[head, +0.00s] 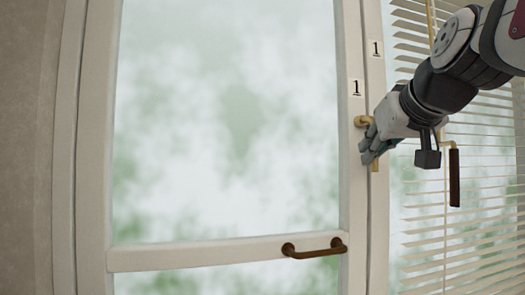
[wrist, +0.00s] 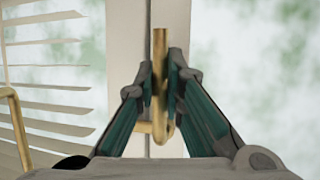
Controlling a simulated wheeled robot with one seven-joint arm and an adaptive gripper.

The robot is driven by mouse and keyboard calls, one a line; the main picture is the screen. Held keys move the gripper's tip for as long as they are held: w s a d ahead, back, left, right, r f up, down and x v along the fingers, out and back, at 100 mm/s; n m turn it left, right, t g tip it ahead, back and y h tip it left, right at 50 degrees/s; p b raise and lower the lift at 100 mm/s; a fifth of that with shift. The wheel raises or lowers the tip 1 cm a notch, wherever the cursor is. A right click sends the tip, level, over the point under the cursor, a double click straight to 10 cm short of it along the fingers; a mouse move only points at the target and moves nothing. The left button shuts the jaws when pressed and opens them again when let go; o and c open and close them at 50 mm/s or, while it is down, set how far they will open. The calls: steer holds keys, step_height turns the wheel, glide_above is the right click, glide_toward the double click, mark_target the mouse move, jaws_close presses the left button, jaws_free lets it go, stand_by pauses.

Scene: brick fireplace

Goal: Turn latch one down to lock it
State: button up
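Latch one is a brass latch (head: 362,121) on the white door frame, just below the "1" labels. Its lever end (head: 375,165) shows below my fingers and points down. My gripper (head: 369,151) is at the latch, its fingers covering the middle of the lever. In the wrist view, which looks turned upside down, the brass lever (wrist: 160,72) stands between my two fingertips (wrist: 162,78), with a finger close against each side. The gripper appears shut on it. The lever's hooked base shows below, partly hidden by the fingers.
The two "1" labels (head: 357,88) (head: 376,48) are on the door and the frame beside it. A brown pull handle (head: 315,247) is on the door's lower rail. Window blinds (head: 470,220) and a hanging wand with a brown grip (head: 454,178) are at the right, near my arm.

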steer(key=o, duration=0.4)
steer(key=v, duration=1.2)
